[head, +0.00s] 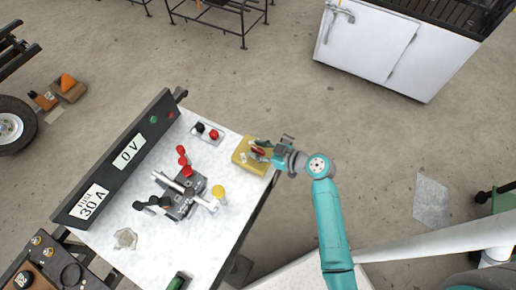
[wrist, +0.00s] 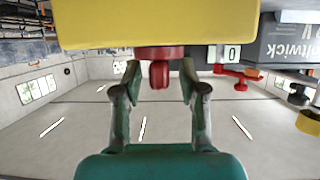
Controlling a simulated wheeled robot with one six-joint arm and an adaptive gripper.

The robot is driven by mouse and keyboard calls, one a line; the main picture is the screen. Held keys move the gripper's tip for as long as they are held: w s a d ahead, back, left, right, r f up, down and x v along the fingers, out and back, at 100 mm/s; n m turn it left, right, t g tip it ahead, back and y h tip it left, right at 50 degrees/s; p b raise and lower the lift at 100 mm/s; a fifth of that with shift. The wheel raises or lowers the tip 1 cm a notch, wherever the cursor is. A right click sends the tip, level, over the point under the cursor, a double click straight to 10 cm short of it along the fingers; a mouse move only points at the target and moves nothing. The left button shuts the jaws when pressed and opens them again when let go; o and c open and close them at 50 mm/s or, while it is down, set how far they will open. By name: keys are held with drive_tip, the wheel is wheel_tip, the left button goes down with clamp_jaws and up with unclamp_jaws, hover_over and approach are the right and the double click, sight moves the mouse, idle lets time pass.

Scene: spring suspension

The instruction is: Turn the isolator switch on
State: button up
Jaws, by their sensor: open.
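The isolator switch is a yellow box (head: 243,158) on the right edge of the white bench top, with a red knob (head: 258,152) on it. In the wrist view the yellow box (wrist: 160,22) fills the top, and its red round base and knob (wrist: 160,74) show below it. My gripper (head: 268,150) is at the box, reaching in from the right. In the wrist view my gripper (wrist: 161,78) is open, with one finger on each side of the knob and a visible gap on both sides. The far side of the knob is hidden.
A dark panel (head: 112,165) reading 0 V and FUSE 30 A stands along the bench's back. On the bench top (head: 105,225) are a clamp rig (head: 182,195) with red and black levers, a yellow knob (head: 218,192) and two terminals (head: 207,131).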

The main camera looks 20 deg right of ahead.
clamp_jaws()
drive_tip(key=shift+a+m+h, duration=0.1)
drive_tip(key=shift+m+h, duration=0.2)
drive_tip(key=shift+m+t+h, duration=0.5)
drive_tip(key=shift+m+h, duration=0.3)
drive_tip(key=shift+h, duration=0.1)
drive_tip(key=shift+m+t+h, duration=0.6)
drive_tip(key=shift+m+h, duration=0.8)
drive_tip(key=shift+h, duration=0.1)
drive_tip(key=shift+m+h, duration=0.3)
drive_tip(key=shift+h, duration=0.1)
drive_tip(key=shift+f+m+h, duration=0.1)
drive_tip(key=shift+m+h, duration=1.6)
drive_tip(key=shift+h, duration=0.3)
unclamp_jaws()
